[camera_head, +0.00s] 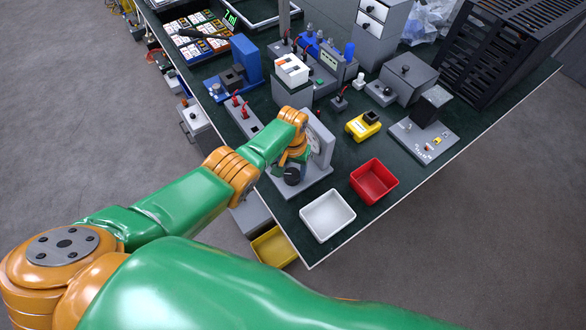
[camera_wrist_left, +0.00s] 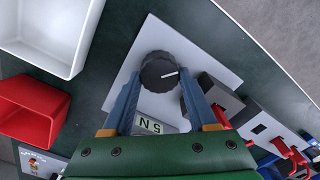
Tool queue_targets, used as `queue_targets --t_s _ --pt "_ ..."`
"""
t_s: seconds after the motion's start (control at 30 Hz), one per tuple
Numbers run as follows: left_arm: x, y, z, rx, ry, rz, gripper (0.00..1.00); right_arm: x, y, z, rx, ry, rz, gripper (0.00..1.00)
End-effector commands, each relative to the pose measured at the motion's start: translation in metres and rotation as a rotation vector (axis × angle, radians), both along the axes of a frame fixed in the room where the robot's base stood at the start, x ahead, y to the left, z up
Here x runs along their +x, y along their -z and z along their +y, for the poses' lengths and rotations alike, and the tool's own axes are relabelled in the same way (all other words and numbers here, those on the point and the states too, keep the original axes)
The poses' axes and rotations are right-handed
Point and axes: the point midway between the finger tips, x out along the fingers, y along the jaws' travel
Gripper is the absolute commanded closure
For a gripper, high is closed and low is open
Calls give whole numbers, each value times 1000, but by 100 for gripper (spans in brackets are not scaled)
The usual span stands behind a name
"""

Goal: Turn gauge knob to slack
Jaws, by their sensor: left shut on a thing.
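The gauge stands on a grey base plate (camera_head: 305,186) near the front edge of the green table, with a pale upright dial housing (camera_head: 321,140) partly behind my left wrist. Its black ribbed knob (camera_head: 292,176) sits low at the front. In the left wrist view, the knob (camera_wrist_left: 158,72) lies between the two blue fingers of my left gripper (camera_wrist_left: 161,76), which is shut on it. A white line on the knob points right. A small pale display or label (camera_wrist_left: 149,126) shows partly beyond the knob, between the fingers. My right gripper is out of view.
A white bin (camera_head: 327,215) and a red bin (camera_head: 374,181) stand right of the gauge, near the table's edge. A switch box with red levers (camera_head: 243,115) is close on the left. A yellow device (camera_head: 363,126) stands farther right, with bare table between.

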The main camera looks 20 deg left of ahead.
Motion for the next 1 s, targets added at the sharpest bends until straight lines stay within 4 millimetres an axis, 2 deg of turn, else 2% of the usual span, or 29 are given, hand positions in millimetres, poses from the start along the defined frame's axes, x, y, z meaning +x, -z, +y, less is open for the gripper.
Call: queue_targets --t_s 0.5,1.0 --pt "-1 0 1 -1 -457 2 97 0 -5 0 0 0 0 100" --pt "-1 0 2 0 -684 2 97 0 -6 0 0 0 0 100"
